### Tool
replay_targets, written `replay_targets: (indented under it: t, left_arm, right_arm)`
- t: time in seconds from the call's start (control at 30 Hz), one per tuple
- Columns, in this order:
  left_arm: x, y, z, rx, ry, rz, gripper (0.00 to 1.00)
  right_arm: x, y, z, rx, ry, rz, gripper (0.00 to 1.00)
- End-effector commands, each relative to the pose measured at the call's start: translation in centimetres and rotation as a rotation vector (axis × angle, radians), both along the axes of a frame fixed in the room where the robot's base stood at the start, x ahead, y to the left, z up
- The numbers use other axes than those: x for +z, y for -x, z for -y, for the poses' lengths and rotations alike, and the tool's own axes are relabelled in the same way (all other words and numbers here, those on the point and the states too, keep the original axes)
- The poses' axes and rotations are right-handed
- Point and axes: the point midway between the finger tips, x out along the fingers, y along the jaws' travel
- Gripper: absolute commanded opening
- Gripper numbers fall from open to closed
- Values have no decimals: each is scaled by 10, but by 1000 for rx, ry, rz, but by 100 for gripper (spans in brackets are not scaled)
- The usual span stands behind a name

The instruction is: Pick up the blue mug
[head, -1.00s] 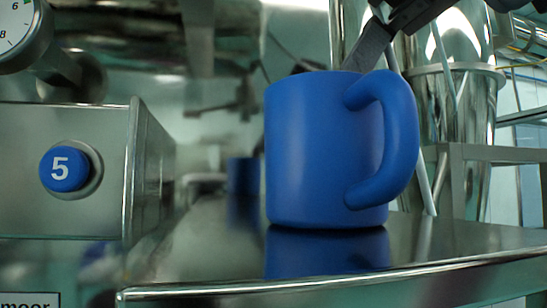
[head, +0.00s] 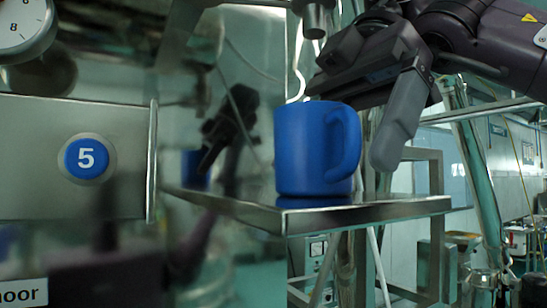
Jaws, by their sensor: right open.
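The blue mug (head: 300,150) stands upright on a shiny metal shelf (head: 400,207), its handle toward the right. My right gripper (head: 350,122) comes in from the upper right and is open and empty. One grey finger points down just right of the handle; the other reaches left above the mug's rim. I cannot tell whether either finger touches the mug. My left gripper is not in view.
A metal box with a blue button marked 5 (head: 86,158) and a round gauge (head: 22,28) are at the left. The polished wall behind the shelf mirrors the mug and my arm. Metal frame bars stand below and right of the shelf.

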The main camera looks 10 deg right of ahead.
Motion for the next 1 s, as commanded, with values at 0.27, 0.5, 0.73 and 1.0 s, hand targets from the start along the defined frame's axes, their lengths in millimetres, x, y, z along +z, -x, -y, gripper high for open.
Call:
replay_targets:
  t: [0.27, 0.5, 0.73, 1.0]
  left_arm:
    - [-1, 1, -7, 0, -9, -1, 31]
    - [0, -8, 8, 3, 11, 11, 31]
    - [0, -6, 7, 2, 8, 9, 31]
    - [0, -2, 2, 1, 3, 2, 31]
  right_arm:
    - [-3, -2, 2, 0, 0, 2, 100]
    - [-3, -2, 3, -1, -1, 2, 74]
    - [-3, -2, 3, -2, 0, 1, 44]
    - [-3, -2, 3, -2, 0, 1, 29]
